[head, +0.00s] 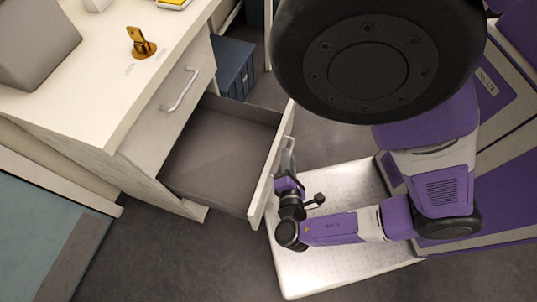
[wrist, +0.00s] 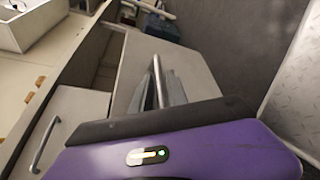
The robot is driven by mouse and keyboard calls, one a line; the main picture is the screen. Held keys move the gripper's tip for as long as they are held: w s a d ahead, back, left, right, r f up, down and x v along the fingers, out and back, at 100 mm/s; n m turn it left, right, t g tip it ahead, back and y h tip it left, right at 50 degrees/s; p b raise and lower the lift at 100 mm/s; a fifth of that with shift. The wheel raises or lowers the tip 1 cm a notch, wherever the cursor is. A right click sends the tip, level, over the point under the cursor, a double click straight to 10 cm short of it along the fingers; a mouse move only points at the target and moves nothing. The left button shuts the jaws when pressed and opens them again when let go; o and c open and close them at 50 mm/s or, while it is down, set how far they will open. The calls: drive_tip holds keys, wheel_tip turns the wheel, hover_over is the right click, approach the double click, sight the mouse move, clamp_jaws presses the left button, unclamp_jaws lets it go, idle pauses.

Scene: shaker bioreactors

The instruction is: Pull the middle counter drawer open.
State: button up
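The counter drawer (head: 222,150) below the top one stands pulled far out, and its empty grey inside shows. Its pale front panel (head: 268,172) faces my arm; the panel also shows in the wrist view (wrist: 185,65). My gripper (head: 287,168) is at the outer side of this panel, at the metal handle (head: 291,145). In the wrist view the handle bar (wrist: 158,78) runs between the two grey fingers of my gripper (wrist: 160,93), which look closed around it.
The top drawer, with its handle (head: 180,90), is shut above the open one. A brass-coloured object (head: 140,43) and a grey box (head: 35,42) stand on the white counter (head: 95,85). A blue cabinet (head: 233,67) stands beyond. Dark floor (head: 160,255) is clear in front.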

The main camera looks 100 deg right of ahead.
drive_tip(key=v, duration=0.7)
drive_tip(key=shift+a, duration=0.15)
idle(0.4)
